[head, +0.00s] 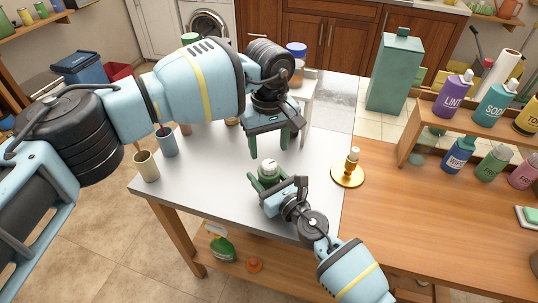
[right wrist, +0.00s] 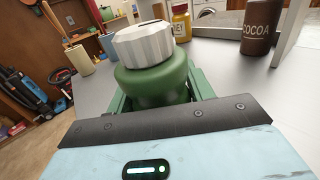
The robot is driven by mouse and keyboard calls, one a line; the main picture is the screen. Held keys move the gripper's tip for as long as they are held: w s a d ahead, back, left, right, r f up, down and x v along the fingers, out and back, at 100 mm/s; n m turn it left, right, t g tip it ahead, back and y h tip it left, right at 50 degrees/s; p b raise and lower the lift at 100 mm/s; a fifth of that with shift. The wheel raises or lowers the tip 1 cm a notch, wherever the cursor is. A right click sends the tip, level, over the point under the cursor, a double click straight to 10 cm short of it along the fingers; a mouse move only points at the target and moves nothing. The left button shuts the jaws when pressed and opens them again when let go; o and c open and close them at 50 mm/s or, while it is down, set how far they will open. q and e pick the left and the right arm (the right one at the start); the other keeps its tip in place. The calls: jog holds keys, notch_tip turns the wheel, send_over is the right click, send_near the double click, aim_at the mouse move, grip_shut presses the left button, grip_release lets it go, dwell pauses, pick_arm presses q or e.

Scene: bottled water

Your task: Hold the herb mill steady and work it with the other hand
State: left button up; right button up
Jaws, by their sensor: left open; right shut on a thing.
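The herb mill is a green rounded body with a ribbed silver cap; it stands on the grey table top (head: 220,198) in the head view (head: 268,166). It fills the middle of the right wrist view (right wrist: 150,82), its silver cap (right wrist: 143,44) on top. My right gripper (head: 267,180) is shut around the mill's green body from the near side, its green fingers at both sides. My left gripper (head: 269,149) is open and empty, pointing down just above and behind the cap, apart from it. The mill's lower part is hidden by my right gripper.
A brass candle holder (head: 348,174) stands right of the mill. Two cups, cream (head: 146,166) and blue (head: 167,142), stand at the table's left. A brown cocoa container (right wrist: 260,28) and a yellow jar (right wrist: 181,22) stand behind. A shelf with bottles (head: 454,96) is at right.

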aim_at(269, 163)
pick_arm(q)
notch_tip(269, 163, up, 7)
dwell(0.3)
jog(key=shift+c, duration=0.2)
